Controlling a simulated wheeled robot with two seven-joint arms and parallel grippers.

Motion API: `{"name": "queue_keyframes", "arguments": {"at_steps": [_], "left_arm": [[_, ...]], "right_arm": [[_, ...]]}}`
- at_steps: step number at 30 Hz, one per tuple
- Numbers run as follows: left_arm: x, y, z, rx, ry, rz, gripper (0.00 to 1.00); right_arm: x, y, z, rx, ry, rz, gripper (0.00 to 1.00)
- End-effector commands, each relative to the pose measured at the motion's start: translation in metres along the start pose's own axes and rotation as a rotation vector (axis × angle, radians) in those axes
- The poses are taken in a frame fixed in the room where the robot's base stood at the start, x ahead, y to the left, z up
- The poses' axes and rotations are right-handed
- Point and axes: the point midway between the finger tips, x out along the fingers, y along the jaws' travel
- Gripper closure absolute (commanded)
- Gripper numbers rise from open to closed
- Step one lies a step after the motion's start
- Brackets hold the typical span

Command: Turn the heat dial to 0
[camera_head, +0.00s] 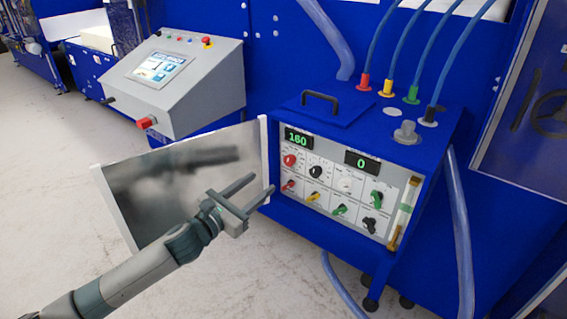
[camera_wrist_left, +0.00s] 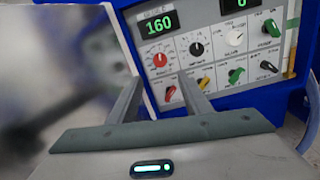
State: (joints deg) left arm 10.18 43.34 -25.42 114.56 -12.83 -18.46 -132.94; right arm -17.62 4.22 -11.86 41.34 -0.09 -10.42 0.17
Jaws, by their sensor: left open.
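The blue control box (camera_head: 430,155) has a white panel with a green "160" display (camera_head: 298,139) and a "0" display (camera_head: 362,162). Below the 160 display is a red dial (camera_head: 290,160), also in the left wrist view (camera_wrist_left: 160,60); a black dial (camera_head: 317,171) is beside it. White and green dials follow to the right, and a row of colored knobs sits below. The labels are too small to read, so I cannot tell which is the heat dial. My left gripper (camera_head: 262,184) is open and empty, in front of the panel's left side, its fingers pointing toward it. My right gripper is not in view.
The box's metal door (camera_head: 180,180) stands open to the left, behind my left arm. Colored hose fittings and a black handle (camera_head: 320,101) are on top. A grey console (camera_head: 185,80) stands further left. Clear hoses (camera_head: 460,230) run down the right side.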

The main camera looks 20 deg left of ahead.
Motion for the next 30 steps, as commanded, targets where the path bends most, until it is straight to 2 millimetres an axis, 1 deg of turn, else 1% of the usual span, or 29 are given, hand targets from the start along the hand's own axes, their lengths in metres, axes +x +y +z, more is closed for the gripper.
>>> {"name": "queue_keyframes", "arguments": {"at_steps": [1, 3, 10, 15, 19, 24, 30], "left_arm": [[0.01, 0.001, 0.004, 0.0, -0.002, 0.001, 0.55], [0.023, 0.001, 0.003, -0.002, -0.001, 0.001, 0.55], [0.064, 0.0, 0.003, -0.002, -0.001, 0.001, 0.55], [0.092, 0.0, 0.003, -0.001, 0.0, 0.0, 0.55], [0.107, 0.0, 0.002, 0.0, 0.0, 0.001, 0.55], [0.118, 0.0, 0.001, 0.0, 0.0, 0.0, 0.55], [0.12, 0.0, 0.0, 0.001, 0.0, -0.001, 0.55]], "right_arm": [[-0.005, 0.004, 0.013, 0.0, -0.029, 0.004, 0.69], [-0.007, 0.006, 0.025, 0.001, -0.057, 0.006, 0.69], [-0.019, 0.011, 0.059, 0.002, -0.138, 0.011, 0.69], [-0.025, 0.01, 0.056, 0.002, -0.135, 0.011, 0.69], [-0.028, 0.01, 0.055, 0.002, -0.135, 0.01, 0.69], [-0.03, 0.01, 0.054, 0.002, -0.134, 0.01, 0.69], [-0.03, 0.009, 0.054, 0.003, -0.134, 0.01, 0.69]]}}
